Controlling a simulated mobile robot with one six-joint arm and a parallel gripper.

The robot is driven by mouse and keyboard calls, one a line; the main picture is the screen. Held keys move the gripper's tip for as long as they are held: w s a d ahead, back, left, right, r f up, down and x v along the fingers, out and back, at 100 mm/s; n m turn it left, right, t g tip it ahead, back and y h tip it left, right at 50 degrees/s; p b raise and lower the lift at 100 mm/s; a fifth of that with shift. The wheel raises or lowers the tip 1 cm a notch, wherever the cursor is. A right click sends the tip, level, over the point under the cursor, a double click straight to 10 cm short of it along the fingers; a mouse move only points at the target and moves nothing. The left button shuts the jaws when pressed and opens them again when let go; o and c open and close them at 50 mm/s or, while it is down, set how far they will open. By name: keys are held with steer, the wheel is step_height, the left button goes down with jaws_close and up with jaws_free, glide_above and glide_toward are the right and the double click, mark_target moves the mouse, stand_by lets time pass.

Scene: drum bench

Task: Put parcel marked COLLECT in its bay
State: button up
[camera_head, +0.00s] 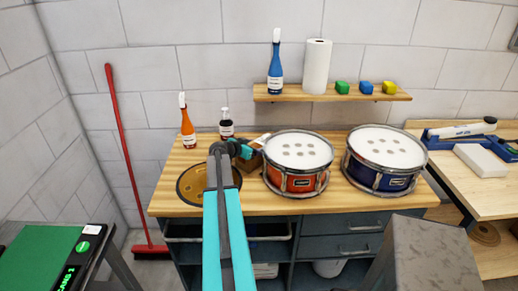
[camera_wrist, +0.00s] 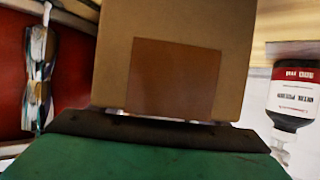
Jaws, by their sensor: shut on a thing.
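My gripper (camera_head: 247,151) is above the wooden bench, just left of the red drum. It is shut on a brown cardboard parcel (camera_head: 256,160), which is mostly hidden behind the gripper in the head view. In the wrist view the parcel (camera_wrist: 222,62) stands out beyond the green and dark jaw, with a darker brown square on its near face. No COLLECT marking can be read on the face I see. I cannot make out which place is its bay.
The red drum (camera_head: 298,181) is close on the right, with a blue drum (camera_head: 383,183) beyond. A dark bottle (camera_head: 226,128) and an orange spray bottle (camera_head: 188,133) stand behind. A round dark-rimmed pad (camera_head: 190,187) lies left. A green-topped stand (camera_head: 38,262) is at lower left.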

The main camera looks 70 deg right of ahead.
steer(key=shift+w+r+b, duration=0.1)
steer(key=shift+r+b, duration=0.05)
steer(key=shift+b, duration=0.2)
steer(key=shift+a+r, duration=0.1)
steer(key=shift+r, duration=0.2)
steer(key=shift+r+b, duration=0.35)
steer(key=shift+b, duration=0.05)
step_height(320, 180, up, 6)
steer(key=shift+f+b, duration=0.25)
steer(key=shift+b, duration=0.95)
steer(key=w+a+b, duration=0.6)
steer(key=w+a, duration=0.6)
steer(key=a, duration=0.3)
steer(key=shift+w, duration=0.4)
